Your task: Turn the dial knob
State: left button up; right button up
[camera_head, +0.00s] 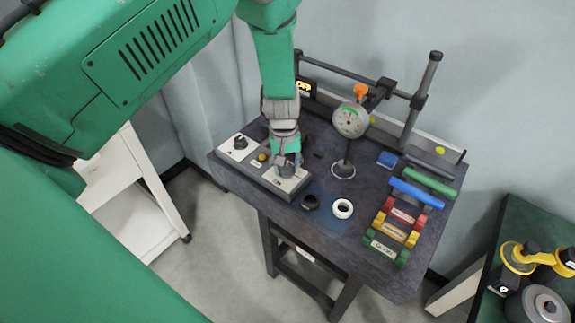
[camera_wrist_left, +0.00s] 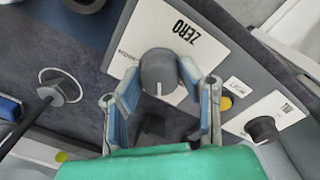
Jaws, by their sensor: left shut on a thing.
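A grey control panel (camera_head: 263,170) lies on the dark table. It carries a dark dial knob with a white line, under the word ZERO in the left wrist view (camera_wrist_left: 157,70). My left gripper (camera_head: 288,164) reaches down over the panel's right end in the head view and mostly hides this knob there. In the left wrist view the blue-padded fingers stand on both sides of the knob, shut on it. A second black knob (camera_head: 240,143) sits at the panel's other end, with a yellow button (camera_head: 262,157) between. My right gripper is not in view.
A dial gauge (camera_head: 350,120) on a stand is just right of the gripper. A black ring (camera_head: 310,202) and a white ring (camera_head: 342,208) lie near the front. Coloured blocks (camera_head: 402,217) fill the table's right side. A dark rail (camera_head: 355,77) runs behind.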

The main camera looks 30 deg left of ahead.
pick_arm(q)
jog(key=shift+w, duration=0.1)
jog(key=shift+c, duration=0.2)
jog(key=o, duration=1.1)
jog(key=shift+o, duration=0.2)
jog(key=shift+r, duration=0.45)
notch_tip(320, 180, up, 11)
jog(key=shift+a, duration=0.2)
